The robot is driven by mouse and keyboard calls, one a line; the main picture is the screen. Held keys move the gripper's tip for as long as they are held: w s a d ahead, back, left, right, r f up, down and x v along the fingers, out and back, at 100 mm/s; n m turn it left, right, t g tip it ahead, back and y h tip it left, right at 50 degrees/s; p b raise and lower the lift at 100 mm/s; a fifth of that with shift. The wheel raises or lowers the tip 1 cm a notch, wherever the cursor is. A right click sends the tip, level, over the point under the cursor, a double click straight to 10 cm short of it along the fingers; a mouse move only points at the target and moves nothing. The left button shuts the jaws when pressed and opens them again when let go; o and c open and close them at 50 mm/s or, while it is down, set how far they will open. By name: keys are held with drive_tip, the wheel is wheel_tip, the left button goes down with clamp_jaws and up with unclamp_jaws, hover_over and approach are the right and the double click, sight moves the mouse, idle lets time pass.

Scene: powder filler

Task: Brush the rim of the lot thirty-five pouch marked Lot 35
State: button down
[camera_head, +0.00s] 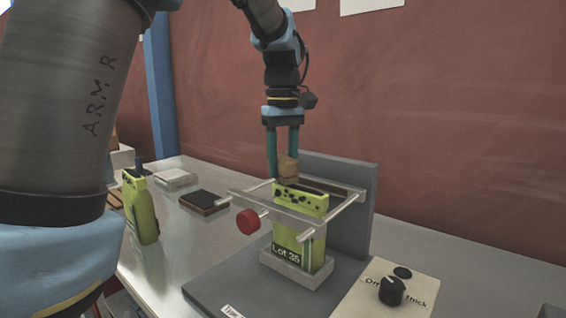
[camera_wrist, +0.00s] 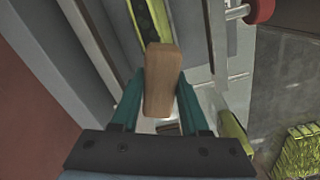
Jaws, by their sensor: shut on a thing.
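The green Lot 35 pouch (camera_head: 300,240) stands upright in a holder on the grey fixture, between clear bars. Dark specks show along its upper front. In the wrist view its open top (camera_wrist: 149,22) shows as a narrow slot with dark specks inside. My gripper (camera_head: 284,168) is shut on a wooden brush block (camera_head: 288,168), just above the left end of the pouch's rim. The block also shows in the wrist view (camera_wrist: 162,80), between the teal fingers, at the near end of the slot. The bristles are mostly hidden, so I cannot tell whether they touch the rim.
The fixture's grey back wall (camera_head: 345,195) rises behind the pouch. A red knob (camera_head: 248,221) sticks out at the front left. A dial panel (camera_head: 390,295) is at the right. Another green pouch (camera_head: 140,207), a dark pad (camera_head: 203,201) and a white block (camera_head: 175,179) stand left.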

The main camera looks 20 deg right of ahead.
sight(309, 192)
drive_tip(key=shift+f, duration=0.55)
idle(2.0)
drive_tip(key=shift+s+d, duration=0.1)
drive_tip(key=shift+s, duration=0.15)
drive_tip(key=shift+s+d+p, duration=0.3)
drive_tip(key=shift+s+d, duration=0.15)
drive_tip(key=shift+s, duration=0.35)
drive_tip(key=shift+s+d+r, duration=0.1)
drive_tip(key=shift+s, duration=0.05)
drive_tip(key=shift+s+d+r+p, duration=0.1)
drive_tip(key=shift+s+d+p, duration=0.3)
drive_tip(key=shift+s, duration=0.35)
drive_tip(key=shift+s+d, duration=0.1)
drive_tip(key=shift+s, duration=0.1)
drive_tip(key=shift+s+d, duration=0.45)
drive_tip(key=shift+s, duration=0.4)
drive_tip(key=shift+s, duration=0.1)
